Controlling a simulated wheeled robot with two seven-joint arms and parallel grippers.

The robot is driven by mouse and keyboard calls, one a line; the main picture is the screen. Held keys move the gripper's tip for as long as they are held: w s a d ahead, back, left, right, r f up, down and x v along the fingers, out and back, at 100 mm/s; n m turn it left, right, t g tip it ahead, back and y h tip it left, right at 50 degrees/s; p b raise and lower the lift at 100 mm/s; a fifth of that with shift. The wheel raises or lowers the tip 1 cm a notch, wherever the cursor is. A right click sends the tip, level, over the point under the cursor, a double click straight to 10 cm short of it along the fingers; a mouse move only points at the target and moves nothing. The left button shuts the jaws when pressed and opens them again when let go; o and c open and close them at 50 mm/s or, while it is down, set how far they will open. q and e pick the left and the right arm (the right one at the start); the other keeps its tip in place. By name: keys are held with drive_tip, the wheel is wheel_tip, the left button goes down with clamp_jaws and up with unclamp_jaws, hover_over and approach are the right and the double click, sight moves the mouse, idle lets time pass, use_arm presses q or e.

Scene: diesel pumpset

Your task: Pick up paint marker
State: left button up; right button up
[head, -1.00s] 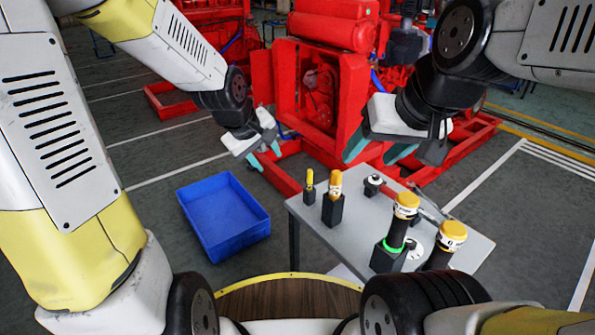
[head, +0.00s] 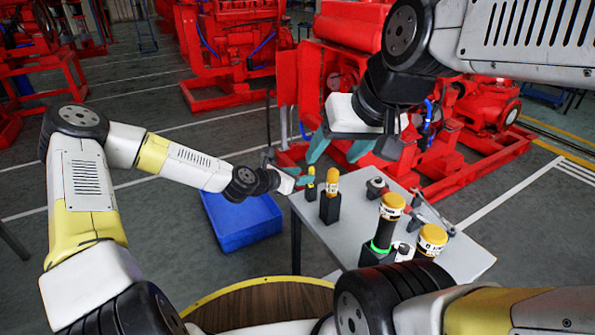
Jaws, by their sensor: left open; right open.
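Two yellow upright items stand in black holders on the grey table (head: 433,262): a slim yellow one (head: 311,176) at the far left corner, and a thicker one with a white label (head: 331,184) beside it. Either may be the paint marker; the labels are too small to read. My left gripper (head: 293,175) is open, just left of the slim yellow item at about its height; whether they touch cannot be told. My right gripper (head: 339,150) is open and empty, pointing down, and appears above and behind the two items.
Two black cylinders with yellow caps (head: 391,206) (head: 431,238) stand at the table's near side, one with a green ring at its base. A small black and silver part (head: 377,187) and a metal tool (head: 432,214) lie behind. A blue bin (head: 238,222) is left of the table; red pumpsets (head: 345,75) stand behind.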

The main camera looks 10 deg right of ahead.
sight(311, 184)
use_arm(q)
drive_tip(key=x, duration=0.7)
drive_tip(key=shift+d+r, duration=0.15)
drive_tip(key=shift+d, duration=0.35)
drive_tip(key=shift+w, duration=0.15)
drive_tip(key=shift+c, duration=0.4)
clamp_jaws()
